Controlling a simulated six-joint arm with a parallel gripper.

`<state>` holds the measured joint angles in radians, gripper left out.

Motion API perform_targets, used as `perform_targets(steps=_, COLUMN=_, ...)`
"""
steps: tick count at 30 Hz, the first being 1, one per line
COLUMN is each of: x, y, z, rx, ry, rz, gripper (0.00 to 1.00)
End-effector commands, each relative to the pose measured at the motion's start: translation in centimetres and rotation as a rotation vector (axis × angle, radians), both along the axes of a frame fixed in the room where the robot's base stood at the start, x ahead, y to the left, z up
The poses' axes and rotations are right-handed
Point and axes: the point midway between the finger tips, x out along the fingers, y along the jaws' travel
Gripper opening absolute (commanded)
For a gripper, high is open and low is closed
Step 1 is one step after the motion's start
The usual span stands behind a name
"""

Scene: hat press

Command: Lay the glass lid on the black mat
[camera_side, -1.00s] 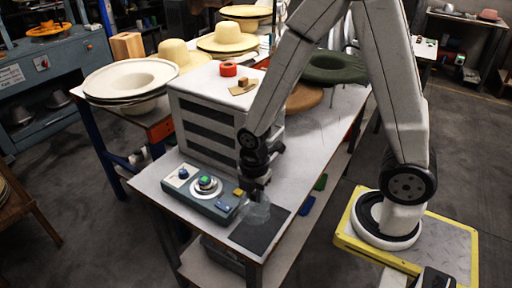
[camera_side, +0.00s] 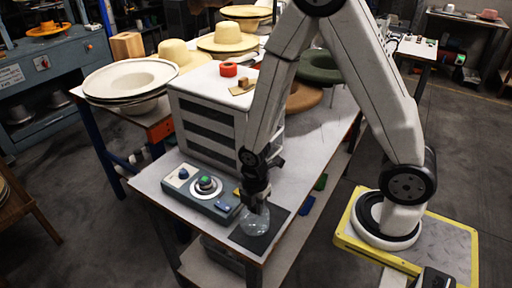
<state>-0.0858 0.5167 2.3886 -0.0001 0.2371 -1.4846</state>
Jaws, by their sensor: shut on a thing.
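The clear glass lid (camera_side: 254,224) is at the front of the table, over the black mat (camera_side: 276,226). My gripper (camera_side: 255,206) is shut on the lid from above and points downward. The lid looks low, at or just above the mat's surface; I cannot tell whether it touches. My gripper's fingers and the lid's top are small and partly merged in the view.
A blue-grey control box (camera_side: 202,190) with a green-topped knob stands left of the mat. A grey louvred cabinet (camera_side: 205,120) is behind it. A blue block (camera_side: 307,205) and a green block (camera_side: 321,182) lie right of the mat. The table's front edge is close.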

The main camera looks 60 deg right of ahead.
Motion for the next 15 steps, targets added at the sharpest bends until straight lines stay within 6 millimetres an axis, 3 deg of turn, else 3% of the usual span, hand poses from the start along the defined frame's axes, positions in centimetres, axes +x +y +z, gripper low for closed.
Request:
perform_targets(steps=5, x=0.0, y=0.0, z=-0.4, rx=0.000, ry=0.002, rz=0.000, gripper=0.00)
perform_targets(steps=15, x=0.0, y=0.0, z=-2.9, rx=0.000, ry=0.002, rz=0.000, gripper=0.00)
